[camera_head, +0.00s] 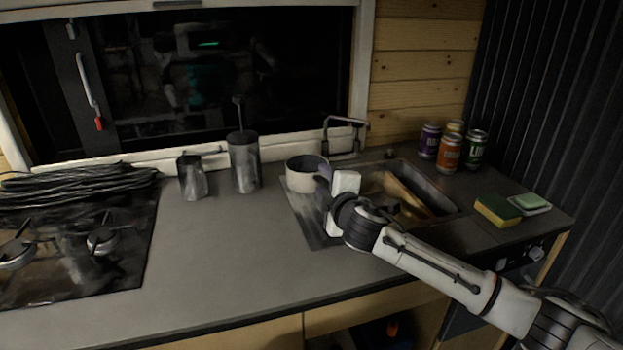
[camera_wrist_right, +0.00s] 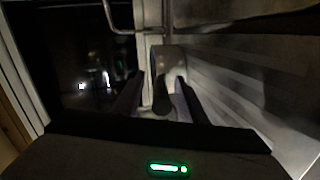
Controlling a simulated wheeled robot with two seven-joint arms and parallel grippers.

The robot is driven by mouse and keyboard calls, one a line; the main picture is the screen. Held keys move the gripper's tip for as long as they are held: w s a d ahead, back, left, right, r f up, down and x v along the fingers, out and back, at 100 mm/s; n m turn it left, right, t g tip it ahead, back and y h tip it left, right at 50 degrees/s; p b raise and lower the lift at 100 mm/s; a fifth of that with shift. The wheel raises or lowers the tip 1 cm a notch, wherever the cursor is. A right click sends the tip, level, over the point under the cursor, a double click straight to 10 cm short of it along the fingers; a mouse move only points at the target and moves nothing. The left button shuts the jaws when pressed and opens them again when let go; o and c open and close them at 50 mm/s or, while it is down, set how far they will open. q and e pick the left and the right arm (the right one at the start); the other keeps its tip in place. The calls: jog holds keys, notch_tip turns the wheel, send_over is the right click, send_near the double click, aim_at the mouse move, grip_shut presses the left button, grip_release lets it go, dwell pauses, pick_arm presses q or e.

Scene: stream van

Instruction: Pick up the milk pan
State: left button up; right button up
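The milk pan (camera_head: 302,179) is a pale, round, open pot on the metal drainer beside the sink. In the right wrist view its light body (camera_wrist_right: 168,62) is ahead, with a dark handle pointing back toward me. My right gripper (camera_head: 327,176) is at the pan's right side, partly hidden by its own wrist. In the right wrist view my right gripper (camera_wrist_right: 160,88) is open, its two dark fingers on either side of the handle, with gaps visible on both sides. My left gripper is not in view.
A grey canister (camera_head: 243,165) and a grey jug (camera_head: 192,178) stand left of the pan. The sink (camera_head: 440,200) and tap (camera_head: 345,122) are behind my right wrist. Cans (camera_head: 449,153) and a sponge (camera_head: 497,211) are at right. The worktop (camera_head: 215,255) in front is clear.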

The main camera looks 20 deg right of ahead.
jog(key=shift+c, duration=0.4)
grip_shut()
jog(key=shift+w, duration=0.1)
jog(key=shift+r, duration=0.1)
